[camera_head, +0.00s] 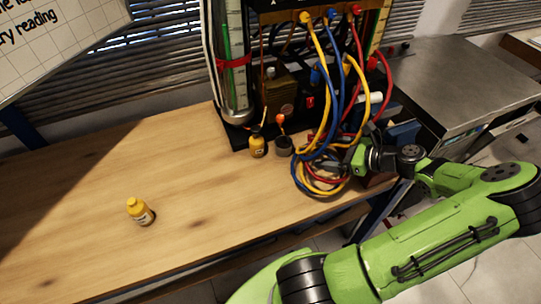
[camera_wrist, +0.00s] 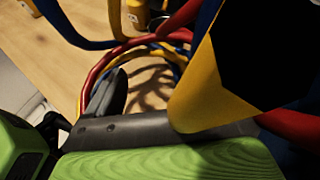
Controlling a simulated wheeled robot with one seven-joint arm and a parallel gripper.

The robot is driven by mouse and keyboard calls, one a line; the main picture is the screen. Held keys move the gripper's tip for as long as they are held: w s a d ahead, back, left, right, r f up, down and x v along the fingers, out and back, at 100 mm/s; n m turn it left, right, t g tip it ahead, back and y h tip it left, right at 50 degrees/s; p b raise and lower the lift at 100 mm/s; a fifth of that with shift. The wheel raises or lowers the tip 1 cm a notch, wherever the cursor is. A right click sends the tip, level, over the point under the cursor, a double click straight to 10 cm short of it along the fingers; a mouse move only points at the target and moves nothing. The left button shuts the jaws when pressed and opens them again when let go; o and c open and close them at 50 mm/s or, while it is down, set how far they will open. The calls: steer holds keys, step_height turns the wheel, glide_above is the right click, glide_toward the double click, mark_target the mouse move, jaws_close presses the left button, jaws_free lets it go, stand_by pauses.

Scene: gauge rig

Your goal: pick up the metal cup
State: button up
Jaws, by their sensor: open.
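A small dark grey cup (camera_head: 283,147), which looks like the metal cup, stands on the wooden table (camera_head: 190,180) at the foot of the gauge rig, right of a yellow bottle (camera_head: 257,146). My gripper (camera_head: 356,160) is open, to the right of the cup and apart from it, among the hanging hoses. In the wrist view one dark finger (camera_wrist: 106,95) shows beside the looped hoses; a yellow hose close to the camera hides much of the rest. A dark rounded edge, possibly the cup, peeks out at the top there, partly covered by hoses.
Yellow, blue and red hoses (camera_head: 322,172) hang from the rig and coil on the table between my gripper and the cup. A metal cabinet (camera_head: 450,80) is at right. The table's left half is mostly clear.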

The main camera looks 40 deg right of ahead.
mark_target(277, 140)
steer(key=shift+s+d+f+m+t, duration=0.15)
steer(key=shift+d+m+t, duration=0.15)
steer(key=shift+d, duration=0.1)
steer(key=b+x, duration=0.6)
steer(key=x, duration=0.9)
steer(key=shift+a+f, duration=0.1)
steer(key=shift+f, duration=0.1)
steer(key=shift+w, duration=0.3)
steer(key=shift+r, duration=0.1)
steer(key=shift+c, duration=0.2)
steer(key=c, duration=1.1)
steer(key=shift+c, duration=0.2)
steer(key=shift+r, duration=0.15)
steer(key=shift+r+p, duration=0.55)
steer(key=shift+p, duration=0.4)
steer(key=shift+r, duration=0.1)
